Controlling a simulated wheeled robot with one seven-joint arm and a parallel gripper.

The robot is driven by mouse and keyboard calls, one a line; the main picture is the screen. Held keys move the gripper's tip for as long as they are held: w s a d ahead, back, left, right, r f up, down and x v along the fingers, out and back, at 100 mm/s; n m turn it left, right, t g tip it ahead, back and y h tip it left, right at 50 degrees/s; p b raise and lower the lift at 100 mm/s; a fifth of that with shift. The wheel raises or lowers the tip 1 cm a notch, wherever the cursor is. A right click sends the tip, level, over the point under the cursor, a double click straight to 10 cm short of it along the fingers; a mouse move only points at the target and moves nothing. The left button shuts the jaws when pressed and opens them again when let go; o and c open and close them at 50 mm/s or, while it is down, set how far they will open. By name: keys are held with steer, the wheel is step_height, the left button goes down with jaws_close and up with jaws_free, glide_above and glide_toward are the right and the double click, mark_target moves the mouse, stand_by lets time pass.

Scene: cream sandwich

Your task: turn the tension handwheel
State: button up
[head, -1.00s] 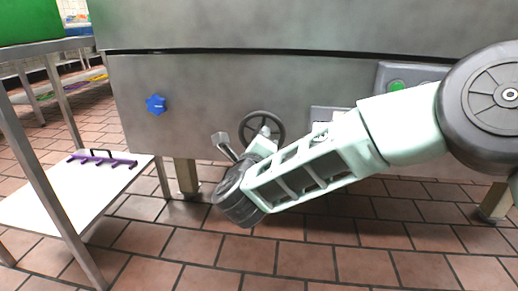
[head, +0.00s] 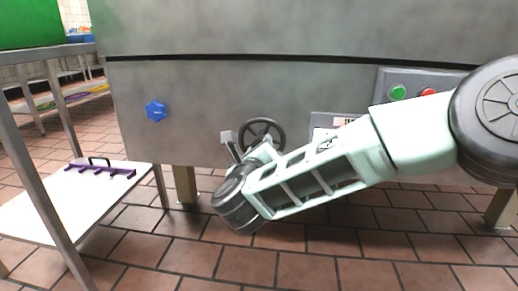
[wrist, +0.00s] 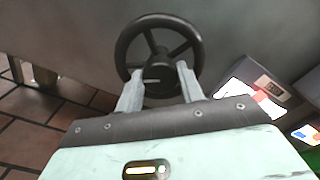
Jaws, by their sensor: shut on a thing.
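The dark spoked handwheel (head: 262,121) is on the lower front of the grey steel machine. In the wrist view, its round rim (wrist: 159,18) and spokes show at top centre. My gripper (head: 248,143) is at the wheel's lower left in the head view. In the wrist view, the two fingers of my gripper (wrist: 159,72) stand apart, one on each side of the wheel's hub, across its lower part. They are shut on the handwheel. The exact contact is hard to see, and my wrist hides part of the wheel's lower side in the head view.
A blue star-shaped knob (head: 156,111) is on the panel to the left. A control box with a green button (head: 398,92) and a red button (head: 429,93) is to the right. A white-shelved table (head: 90,200) holding a purple rack (head: 100,171) stands at left. Tiled floor lies below.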

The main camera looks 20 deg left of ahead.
steer(key=o, duration=1)
steer(key=p+v, duration=0.6)
steer(key=v, duration=1.1)
steer(key=shift+s+f, duration=0.1)
steer(key=shift+s, duration=0.15)
